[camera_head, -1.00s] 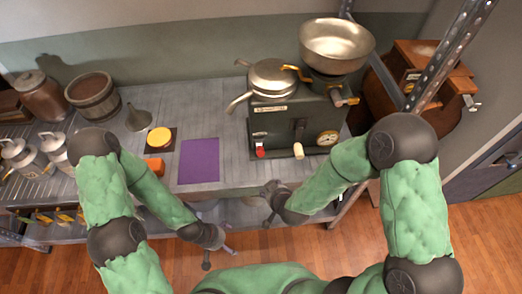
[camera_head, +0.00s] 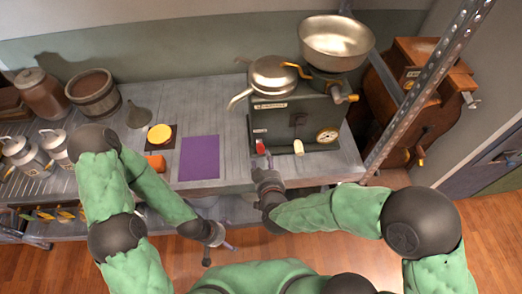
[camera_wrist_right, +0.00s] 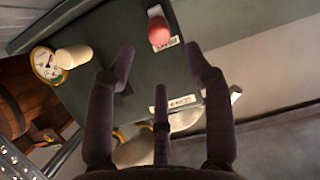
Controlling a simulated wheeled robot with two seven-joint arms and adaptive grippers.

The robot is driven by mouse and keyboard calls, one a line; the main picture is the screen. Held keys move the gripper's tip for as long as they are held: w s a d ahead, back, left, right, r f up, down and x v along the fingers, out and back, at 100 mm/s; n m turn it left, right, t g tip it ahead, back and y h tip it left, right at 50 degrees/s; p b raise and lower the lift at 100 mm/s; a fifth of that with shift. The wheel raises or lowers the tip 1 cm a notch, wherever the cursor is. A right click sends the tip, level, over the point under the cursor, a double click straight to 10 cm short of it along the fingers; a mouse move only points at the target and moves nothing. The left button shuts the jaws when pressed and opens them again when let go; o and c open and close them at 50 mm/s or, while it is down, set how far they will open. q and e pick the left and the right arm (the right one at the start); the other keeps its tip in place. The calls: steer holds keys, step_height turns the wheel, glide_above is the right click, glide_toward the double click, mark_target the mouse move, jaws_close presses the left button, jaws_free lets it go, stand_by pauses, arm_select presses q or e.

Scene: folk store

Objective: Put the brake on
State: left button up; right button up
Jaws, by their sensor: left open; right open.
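A dark green machine (camera_head: 285,124) stands on the counter. A red knob (camera_head: 261,148), with a small pale label by it, is low on the left of its front. The red knob shows at the top centre in the right wrist view (camera_wrist_right: 158,32). My right gripper (camera_head: 262,167) is right in front of the red knob. Its dark fingers are spread and empty in the right wrist view (camera_wrist_right: 158,62), with the knob beyond the gap and no contact visible. My left gripper (camera_head: 219,254) is open and empty, low in front of the counter.
A cream knob (camera_head: 298,147) and a round gauge (camera_head: 327,135) are on the machine's front. A metal pan (camera_head: 337,42) and a lidded pot (camera_head: 273,74) sit on top. A purple mat (camera_head: 199,158) lies left. A metal post (camera_head: 425,95) stands right.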

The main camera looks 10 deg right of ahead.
mark_target(261, 150)
steer(key=b+x, duration=0.2)
steer(key=x, duration=0.5)
steer(key=shift+f+b, duration=0.2)
steer(key=shift+b, duration=0.15)
steer(key=shift+x, duration=0.75)
steer(key=shift+r, duration=0.15)
steer(key=shift+b, duration=0.35)
jaws_close()
